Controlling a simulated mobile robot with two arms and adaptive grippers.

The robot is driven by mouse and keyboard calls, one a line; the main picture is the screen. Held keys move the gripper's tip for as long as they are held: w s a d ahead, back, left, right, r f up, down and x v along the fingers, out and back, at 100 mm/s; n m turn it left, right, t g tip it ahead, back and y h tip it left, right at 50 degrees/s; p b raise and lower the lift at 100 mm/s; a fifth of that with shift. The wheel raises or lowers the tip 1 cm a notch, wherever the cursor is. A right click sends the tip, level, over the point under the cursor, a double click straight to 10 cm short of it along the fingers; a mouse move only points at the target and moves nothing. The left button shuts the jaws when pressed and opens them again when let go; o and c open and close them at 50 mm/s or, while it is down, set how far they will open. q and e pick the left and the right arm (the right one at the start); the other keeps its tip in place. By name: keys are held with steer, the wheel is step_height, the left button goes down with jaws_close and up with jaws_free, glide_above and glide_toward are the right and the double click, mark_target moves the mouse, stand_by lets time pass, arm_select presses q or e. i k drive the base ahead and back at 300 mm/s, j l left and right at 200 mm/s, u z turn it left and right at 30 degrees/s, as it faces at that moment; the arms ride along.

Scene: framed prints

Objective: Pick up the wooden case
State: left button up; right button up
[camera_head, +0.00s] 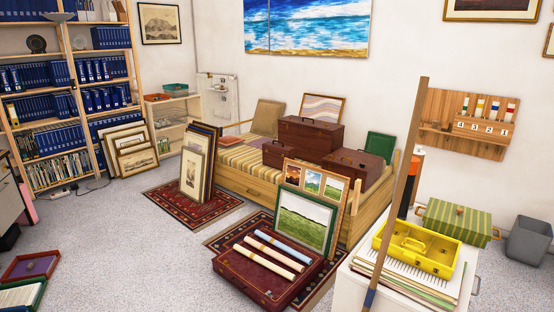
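Several dark reddish-brown cases are in view, and I cannot tell which one is the wooden case. A large one with a top handle (309,135) stands at the back of the striped wooden daybed (262,165). A smaller one (276,153) is in front of it to the left. Another with a handle (353,168) is to the right. All three look shut. A flat maroon case (232,271) lies on the floor rug with rolled papers (270,256) on top. Neither of my grippers is in view.
Framed pictures (306,222) lean on the daybed's front. More frames (197,165) stand on a rug at its left. A white cabinet (345,290) with a yellow case (417,248) and an upright wooden pole (396,190) are at right.

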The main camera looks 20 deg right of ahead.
mark_target(274, 154)
steer(key=i+u, duration=0.45)
steer(key=i, duration=0.45)
steer(key=i+u, duration=0.1)
steer(key=i, duration=2.25)
steer(key=i+j, duration=0.1)
steer(key=i, duration=0.55)
steer(key=i+j, duration=0.1)
steer(key=i, duration=0.6)
steer(key=i+j+z, duration=0.1)
steer(key=i, duration=0.55)
steer(key=i+l+z, duration=0.15)
steer(key=z, duration=0.25)
steer(key=i+z, duration=0.7)
steer(key=z, duration=0.15)
steer(key=i+j+z, duration=0.1)
steer(key=i+z, duration=0.15)
steer(key=z, duration=0.15)
steer(key=i+j+z, duration=0.2)
steer(key=z, duration=0.2)
steer(key=i, duration=0.1)
